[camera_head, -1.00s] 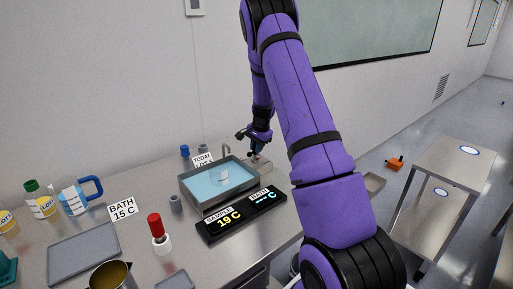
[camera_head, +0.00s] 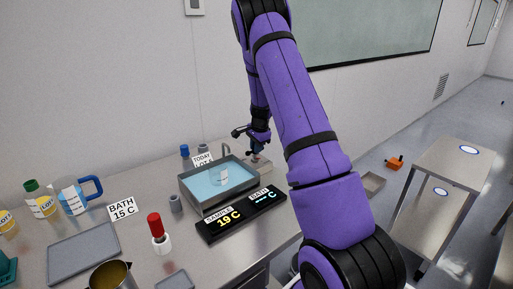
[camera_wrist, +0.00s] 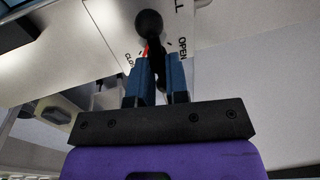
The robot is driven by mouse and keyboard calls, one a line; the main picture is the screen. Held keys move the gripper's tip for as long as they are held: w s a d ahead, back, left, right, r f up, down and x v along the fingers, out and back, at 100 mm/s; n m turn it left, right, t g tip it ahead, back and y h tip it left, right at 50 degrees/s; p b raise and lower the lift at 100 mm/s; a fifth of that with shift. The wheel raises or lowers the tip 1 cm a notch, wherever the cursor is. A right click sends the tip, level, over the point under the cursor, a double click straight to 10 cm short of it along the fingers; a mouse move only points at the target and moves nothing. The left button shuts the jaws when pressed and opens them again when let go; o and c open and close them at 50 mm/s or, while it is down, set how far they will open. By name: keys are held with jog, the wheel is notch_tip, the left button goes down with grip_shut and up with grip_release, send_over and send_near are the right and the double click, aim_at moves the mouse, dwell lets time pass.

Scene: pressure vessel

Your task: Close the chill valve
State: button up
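The chill valve's black lever with a round knob (camera_wrist: 149,24) shows in the wrist view, in front of a pale plate printed with "OPEN" on the right and a partly hidden word starting "CL" on the left. A red mark shows by the lever, near the "CL" side. My gripper (camera_wrist: 160,72) has its two blue fingers close together on either side of the lever, just below the knob, and looks shut on it. In the head view my gripper (camera_head: 257,152) is at the back right corner of the bath, where the valve is mostly hidden.
The water bath (camera_head: 190,196) stands left of my gripper, with a display (camera_head: 241,215) in front reading sample 19 C. A side table (camera_head: 455,165) is at right.

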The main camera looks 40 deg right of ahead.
jog(key=o, duration=0.4)
jog(key=shift+o, duration=0.2)
jog(key=shift+r, duration=0.1)
notch_tip(320, 180, up, 10)
jog(key=s, duration=0.2)
jog(key=shift+r, duration=0.2)
jog(key=shift+a, duration=0.1)
jog(key=s+a+r+n+t+y, duration=0.1)
jog(key=s+a+r+n, duration=0.4)
jog(key=a+r, duration=0.45)
jog(key=s+a+r+n+t, duration=0.1)
jog(key=s+a+r+n, duration=0.3)
jog(key=s+a+r, duration=0.5)
jog(key=s+a+n, duration=0.5)
jog(key=s+a, duration=0.1)
jog(key=s, duration=0.4)
jog(key=s+a+r+n+t, duration=0.1)
jog(key=s+a+n, duration=0.3)
jog(key=s+a, duration=0.3)
jog(key=s, duration=0.3)
jog(key=shift+s+r+n+h, duration=0.15)
jog(key=shift+r+n+h, duration=0.05)
jog(key=shift+n+h, duration=0.2)
